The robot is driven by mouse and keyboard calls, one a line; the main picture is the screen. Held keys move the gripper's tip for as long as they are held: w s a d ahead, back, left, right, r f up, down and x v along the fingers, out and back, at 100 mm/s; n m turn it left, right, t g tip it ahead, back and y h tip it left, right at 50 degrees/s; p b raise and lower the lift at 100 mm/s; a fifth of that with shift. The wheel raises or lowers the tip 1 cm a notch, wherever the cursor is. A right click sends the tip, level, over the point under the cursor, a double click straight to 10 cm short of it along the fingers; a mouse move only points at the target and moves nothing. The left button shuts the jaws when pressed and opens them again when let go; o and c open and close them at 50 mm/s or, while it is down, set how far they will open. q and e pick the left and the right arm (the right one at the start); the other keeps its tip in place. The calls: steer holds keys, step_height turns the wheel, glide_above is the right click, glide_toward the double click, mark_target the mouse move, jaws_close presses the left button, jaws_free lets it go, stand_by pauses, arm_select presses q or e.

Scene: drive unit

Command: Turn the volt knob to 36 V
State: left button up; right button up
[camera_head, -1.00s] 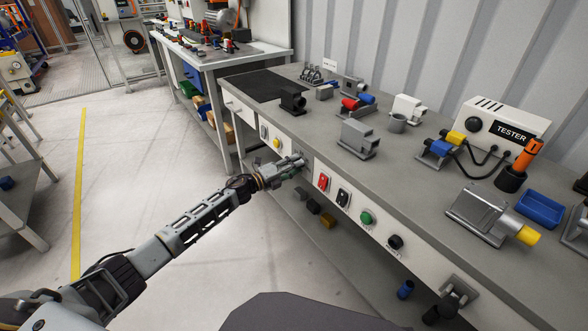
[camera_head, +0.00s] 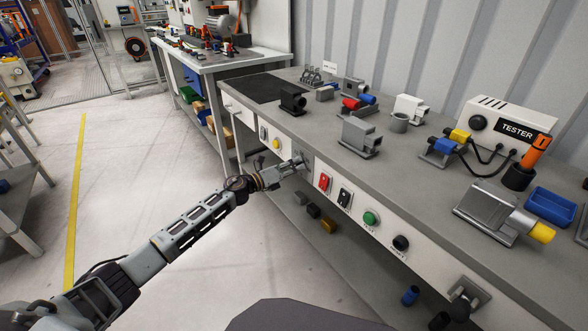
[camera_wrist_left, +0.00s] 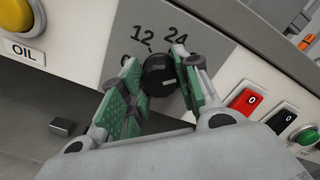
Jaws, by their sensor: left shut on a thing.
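The volt knob (camera_wrist_left: 155,75) is a black round knob on a grey plate (camera_wrist_left: 205,37) in the bench front, seen in the left wrist view. A pale pointer line on it points right, past 24, toward a spot hidden by the right finger. The marks 12 and 24 show above it; a 0 is partly covered by the left finger. My left gripper (camera_wrist_left: 154,66) is shut on the knob, one green-padded finger on each side. In the head view my left gripper (camera_head: 297,163) reaches the front panel and hides the knob. My right gripper is not in view.
A yellow OIL button (camera_wrist_left: 17,15) is left of the plate. A red switch (camera_head: 325,182), a black switch (camera_head: 344,198), a green button (camera_head: 371,218) and another black knob (camera_head: 400,243) lie to the right. The bench top (camera_head: 330,118) carries several fixtures.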

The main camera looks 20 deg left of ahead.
arm_select(q)
steer(key=shift+f, duration=0.1)
stand_by(0.4)
steer(key=o, duration=1)
steer(key=shift+s, duration=0.1)
steer(key=shift+v, duration=5.85)
steer(key=shift+a, duration=0.1)
